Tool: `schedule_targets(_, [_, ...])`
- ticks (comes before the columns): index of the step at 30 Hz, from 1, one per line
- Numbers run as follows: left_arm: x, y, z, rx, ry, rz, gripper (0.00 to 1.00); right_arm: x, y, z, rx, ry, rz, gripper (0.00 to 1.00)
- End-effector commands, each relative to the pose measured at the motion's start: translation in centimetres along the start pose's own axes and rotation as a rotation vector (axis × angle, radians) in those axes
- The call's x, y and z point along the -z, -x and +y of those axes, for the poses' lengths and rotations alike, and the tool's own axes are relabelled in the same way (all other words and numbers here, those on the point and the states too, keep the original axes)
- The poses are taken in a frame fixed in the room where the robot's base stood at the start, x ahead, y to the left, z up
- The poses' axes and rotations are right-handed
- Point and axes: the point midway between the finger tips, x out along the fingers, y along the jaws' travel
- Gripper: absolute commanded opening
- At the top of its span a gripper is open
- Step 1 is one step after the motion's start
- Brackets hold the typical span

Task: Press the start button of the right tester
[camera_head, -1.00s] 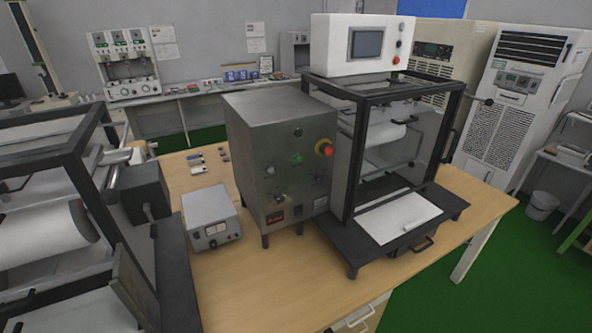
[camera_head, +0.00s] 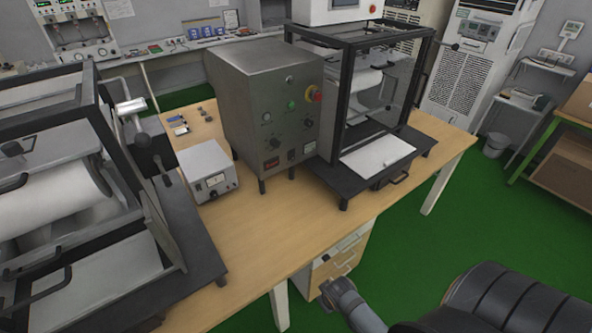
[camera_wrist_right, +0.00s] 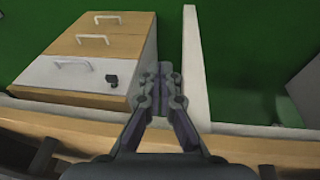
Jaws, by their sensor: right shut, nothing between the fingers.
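The right tester (camera_head: 346,100) is a black-framed machine with a white head unit, standing on the wooden table. At its left is a steel control box (camera_head: 262,137) with a green button (camera_head: 292,104), a red emergency knob (camera_head: 314,94) and several dials. I cannot read which button is labelled start. My right gripper (camera_head: 330,290) is low in front of the table beside the drawers, well away from the box. In the right wrist view my right gripper (camera_wrist_right: 163,72) is shut and empty. My left gripper is not in view.
Another black-framed tester (camera_head: 92,180) stands at the left. A small grey meter (camera_head: 208,170) sits on the table (camera_head: 265,228) between the testers. A drawer cabinet (camera_head: 334,255) is under the table's front edge.

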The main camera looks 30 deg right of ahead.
Motion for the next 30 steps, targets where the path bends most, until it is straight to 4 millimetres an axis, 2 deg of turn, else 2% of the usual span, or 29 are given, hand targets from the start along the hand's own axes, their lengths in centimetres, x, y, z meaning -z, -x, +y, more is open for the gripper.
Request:
schedule_targets(1, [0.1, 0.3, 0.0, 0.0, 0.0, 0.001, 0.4, 1.9, 2.9, 0.7, -0.016, 0.028, 0.032, 0.0])
schedule_targets(4, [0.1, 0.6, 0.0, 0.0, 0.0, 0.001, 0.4, 6.4, 9.0, 3.1, -0.095, 0.164, 0.126, 0.0])
schedule_targets(6, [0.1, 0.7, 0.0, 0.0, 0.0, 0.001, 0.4, 10.2, 12.3, 5.8, -0.206, 0.342, 0.218, 0.0])
schedule_targets(8, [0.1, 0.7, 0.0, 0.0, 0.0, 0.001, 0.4, 13.8, 14.6, 8.4, -0.335, 0.535, 0.301, 0.0])
schedule_targets(11, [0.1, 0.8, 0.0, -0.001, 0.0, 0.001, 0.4, 20.4, 18.2, 12.7, -0.607, 0.906, 0.412, 0.0])
schedule_targets(12, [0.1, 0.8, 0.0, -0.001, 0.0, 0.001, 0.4, 23.1, 19.8, 14.3, -0.739, 1.074, 0.442, 0.0])
schedule_targets(15, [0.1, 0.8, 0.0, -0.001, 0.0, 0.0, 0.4, 29.4, 23.9, 17.7, -1.099, 1.513, 0.453, 0.0])
schedule_targets(18, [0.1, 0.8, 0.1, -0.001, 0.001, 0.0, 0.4, 33.7, 27.3, 19.9, -1.416, 1.882, 0.384, 0.0])
schedule_targets(21, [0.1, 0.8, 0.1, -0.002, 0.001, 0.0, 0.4, 36.1, 29.7, 21.2, -1.653, 2.154, 0.283, 0.0])
schedule_targets(24, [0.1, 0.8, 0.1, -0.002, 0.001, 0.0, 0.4, 37.3, 31.1, 22.0, -1.801, 2.324, 0.197, 0.0])
schedule_targets(30, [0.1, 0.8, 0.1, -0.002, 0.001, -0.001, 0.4, 37.8, 31.8, 22.3, -1.89, 2.427, 0.14, 0.0])
